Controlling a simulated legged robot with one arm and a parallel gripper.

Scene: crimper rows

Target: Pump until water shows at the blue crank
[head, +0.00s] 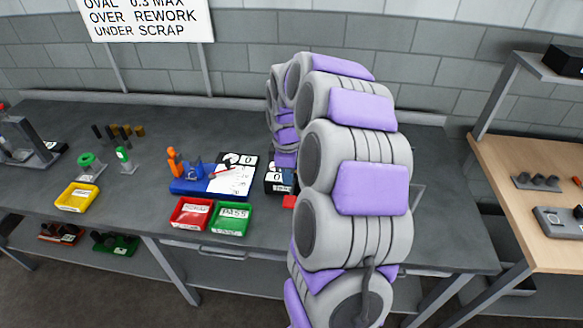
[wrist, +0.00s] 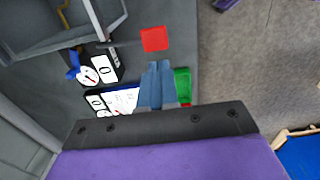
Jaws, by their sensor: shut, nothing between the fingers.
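My gripper (wrist: 157,68) is shut and empty in the wrist view, its blue-grey fingers pointing at a red block (wrist: 154,39). A small gap shows between the fingertips and the block in the picture; I cannot tell the depth. A thin grey bar seems to run from the red block toward a dark unit (wrist: 107,66) with a white dial and a "0" panel. A small blue part (wrist: 73,66), perhaps the blue crank, sits at that unit's left. I see no water there. In the head view my arm hides part of the dark unit (head: 271,184); the red block (head: 289,201) shows beside it.
A blue tray (head: 190,187) with a dial card lies left of the unit. Red (head: 191,213), green (head: 232,219) and yellow (head: 77,197) bins stand along the bench (head: 130,215). A wire-like frame rises behind the unit. A wooden table (head: 530,190) stands at the right.

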